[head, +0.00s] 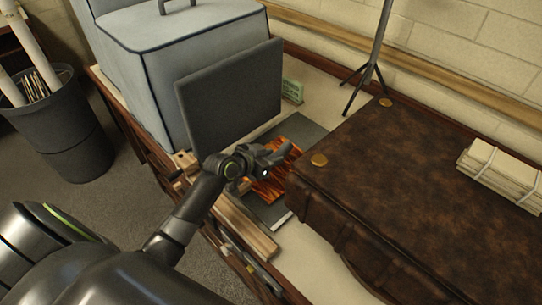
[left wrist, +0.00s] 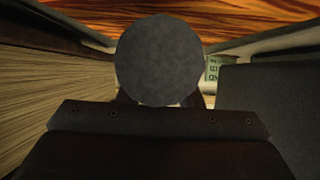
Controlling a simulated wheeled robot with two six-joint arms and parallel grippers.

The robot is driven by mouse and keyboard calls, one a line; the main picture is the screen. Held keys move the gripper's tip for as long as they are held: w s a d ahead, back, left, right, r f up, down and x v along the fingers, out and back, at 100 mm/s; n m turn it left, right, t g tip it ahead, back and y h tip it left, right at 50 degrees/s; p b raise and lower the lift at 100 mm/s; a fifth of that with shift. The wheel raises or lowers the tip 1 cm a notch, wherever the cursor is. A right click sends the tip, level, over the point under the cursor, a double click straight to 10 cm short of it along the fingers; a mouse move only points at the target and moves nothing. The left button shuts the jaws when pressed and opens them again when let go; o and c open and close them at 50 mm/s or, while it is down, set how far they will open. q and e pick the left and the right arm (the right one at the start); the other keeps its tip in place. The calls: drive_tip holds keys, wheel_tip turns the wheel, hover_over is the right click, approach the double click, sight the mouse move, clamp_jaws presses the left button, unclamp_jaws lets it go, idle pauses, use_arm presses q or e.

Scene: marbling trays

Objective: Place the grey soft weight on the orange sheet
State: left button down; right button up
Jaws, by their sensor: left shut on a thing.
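The orange sheet (head: 283,149), with a dark marbled pattern, lies on a dark grey board (head: 307,130) between the upright panel and the brown case. It also shows across the top of the left wrist view (left wrist: 240,22). My left gripper (head: 274,163) is over the sheet and hides part of it. It is shut on the grey soft weight (left wrist: 158,65), whose round grey face fills the middle of the left wrist view. In the head view I cannot make out the weight clearly against the gripper. My right gripper is not in view.
A large brown case (head: 420,190) stands close on the right, with a tied paper bundle (head: 500,172) on it. A dark upright panel (head: 230,100) and a blue-grey box (head: 185,50) stand on the left. A small green sign (head: 292,91) and a thin stand (head: 372,60) are behind.

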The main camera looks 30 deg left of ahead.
use_arm(q)
drive_tip(key=shift+f, duration=0.25)
drive_tip(key=c, duration=1)
unclamp_jaws()
drive_tip(key=shift+s+r, duration=0.15)
drive_tip(key=shift+r, duration=0.25)
drive_tip(key=v, duration=1.1)
drive_tip(key=shift+s+a+r, duration=0.15)
drive_tip(key=shift+s, duration=0.15)
